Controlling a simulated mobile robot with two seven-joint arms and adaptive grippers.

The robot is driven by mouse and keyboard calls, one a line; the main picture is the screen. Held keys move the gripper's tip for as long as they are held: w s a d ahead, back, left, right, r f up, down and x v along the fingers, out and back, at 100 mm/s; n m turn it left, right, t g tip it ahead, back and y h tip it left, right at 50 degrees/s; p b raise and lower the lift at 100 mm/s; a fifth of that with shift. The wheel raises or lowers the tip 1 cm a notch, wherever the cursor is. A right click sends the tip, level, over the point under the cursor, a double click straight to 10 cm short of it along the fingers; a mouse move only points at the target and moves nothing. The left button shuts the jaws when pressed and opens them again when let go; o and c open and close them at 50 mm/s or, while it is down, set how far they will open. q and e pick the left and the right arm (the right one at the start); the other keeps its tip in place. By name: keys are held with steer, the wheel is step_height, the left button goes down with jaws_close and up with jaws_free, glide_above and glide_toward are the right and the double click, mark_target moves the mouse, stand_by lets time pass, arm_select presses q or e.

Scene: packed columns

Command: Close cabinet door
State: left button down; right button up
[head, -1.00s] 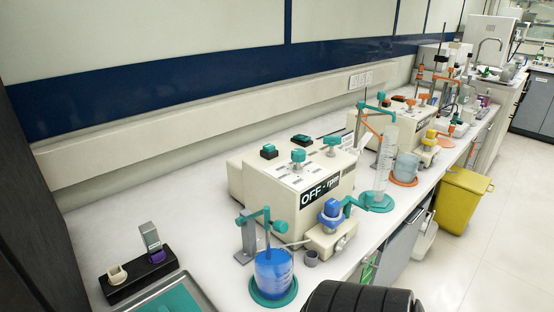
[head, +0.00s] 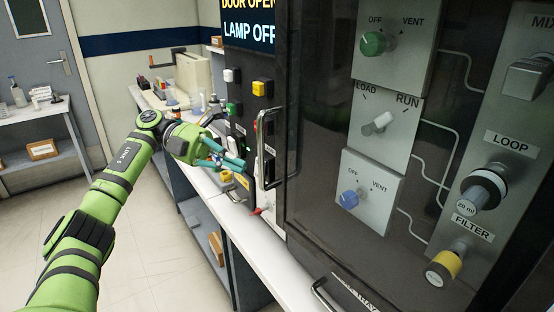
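A tall dark cabinet fills the right half of the head view. Its glossy dark door (head: 320,205) has a black frame and shows valve panels and tubing. A dark U-shaped handle (head: 263,150) stands upright along the door's left edge. The display (head: 249,25) above the switches reads "DOOR OPEN" and "LAMP OFF"; its top line is partly cut off. My green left arm reaches in from the left, and my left gripper (head: 232,158) is just left of the handle, apart from it in the picture. Its teal fingers are spread and hold nothing I can see. My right gripper is out of view.
Several coloured buttons (head: 261,89) sit left of the handle. A white bench (head: 265,255) with small lab items runs below and behind my gripper. A lower metal handle (head: 324,293) projects near the bottom. A grey side shelf (head: 40,110) and open floor are at left.

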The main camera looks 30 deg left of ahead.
mark_target(288, 159)
arm_select(q)
steer(key=s+d+r+m+t+y+p, duration=0.4)
steer(key=s+d+r+t+y+p, duration=0.3)
steer(key=s+y, duration=0.45)
steer(key=shift+y, duration=0.55)
steer(key=w+f+p, duration=0.1)
steer(key=w, duration=0.2)
steer(key=w+f+p, duration=0.1)
steer(key=w+f, duration=0.1)
steer(key=w, duration=0.1)
steer(key=w+d+f+p, duration=0.1)
steer(key=w+f, duration=0.1)
steer(key=w, duration=0.1)
steer(key=shift+w+f, duration=0.2)
steer(key=shift+w, duration=0.15)
steer(key=shift+w+d+p, duration=0.2)
steer(key=shift+w+p, duration=0.35)
steer(key=shift+w+d+p, duration=0.15)
steer(key=shift+w+p, duration=0.35)
steer(key=shift+w, duration=0.05)
steer(key=shift+w+d+f+p, duration=0.15)
steer(key=shift+w+f+p, duration=0.15)
steer(key=shift+w, duration=0.2)
steer(key=shift+m+g+h, duration=0.3)
steer(key=shift+m+h, duration=0.1)
steer(key=shift+m, duration=0.2)
steer(key=w, duration=0.2)
steer(key=w+d, duration=0.1)
steer(key=w, duration=0.1)
steer(key=shift+r, duration=0.15)
